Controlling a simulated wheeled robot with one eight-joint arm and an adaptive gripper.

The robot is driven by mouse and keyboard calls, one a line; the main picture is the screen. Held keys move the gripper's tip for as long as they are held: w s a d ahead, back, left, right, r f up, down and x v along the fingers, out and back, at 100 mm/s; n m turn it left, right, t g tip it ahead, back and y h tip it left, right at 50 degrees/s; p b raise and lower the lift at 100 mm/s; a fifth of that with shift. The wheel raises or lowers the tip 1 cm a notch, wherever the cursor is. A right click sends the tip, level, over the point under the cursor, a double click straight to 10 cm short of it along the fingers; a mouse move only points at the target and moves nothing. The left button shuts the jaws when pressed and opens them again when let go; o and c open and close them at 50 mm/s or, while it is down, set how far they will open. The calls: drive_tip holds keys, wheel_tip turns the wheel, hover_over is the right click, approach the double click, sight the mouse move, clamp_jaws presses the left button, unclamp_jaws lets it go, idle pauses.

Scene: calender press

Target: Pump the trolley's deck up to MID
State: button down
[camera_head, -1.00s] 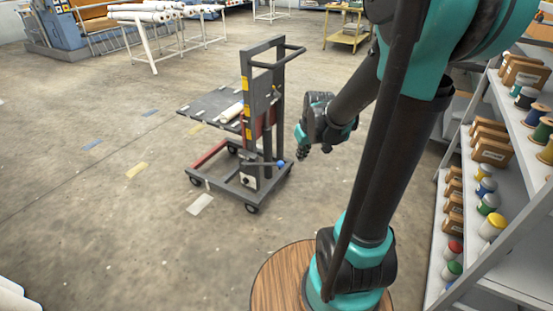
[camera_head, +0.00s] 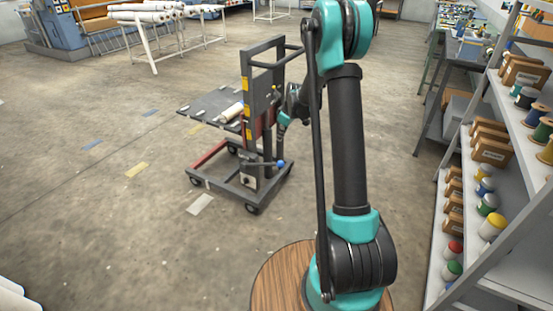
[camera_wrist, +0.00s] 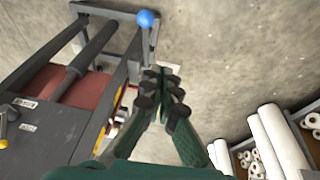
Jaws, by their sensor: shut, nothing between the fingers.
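The trolley (camera_head: 262,85) stands on the floor left of my arm. A lever with a blue ball end (camera_head: 281,163) sticks out low on the trolley's near side, and the ball also shows at the top of the wrist view (camera_wrist: 147,18). My gripper (camera_head: 282,125) is beside the frame, above the blue ball and apart from it. In the wrist view its fingers (camera_wrist: 167,92) are together and empty.
A shelf (camera_head: 500,190) with boxes and spools stands at the right. White rolls on a rack (camera_head: 150,15) stand at the back left. The floor (camera_head: 90,220) left of the trolley is clear. White rolls (camera_wrist: 280,140) and boxes show low right in the wrist view.

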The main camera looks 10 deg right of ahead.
drive_tip(key=w+a+f+n, duration=0.1)
drive_tip(key=w+f+n, duration=0.1)
drive_tip(key=w+f, duration=0.4)
drive_tip(key=shift+w+a+f+y, duration=0.3)
drive_tip(key=shift+w, duration=0.05)
hover_over(276, 164)
drive_tip(key=f, duration=1.1)
drive_tip(key=shift+w+a, duration=0.2)
drive_tip(key=shift+a, duration=0.1)
drive_tip(key=shift+s+d+f, duration=0.25)
drive_tip(key=shift+d+f, duration=0.05)
drive_tip(key=shift+d, duration=0.1)
drive_tip(key=shift+d+f, duration=0.1)
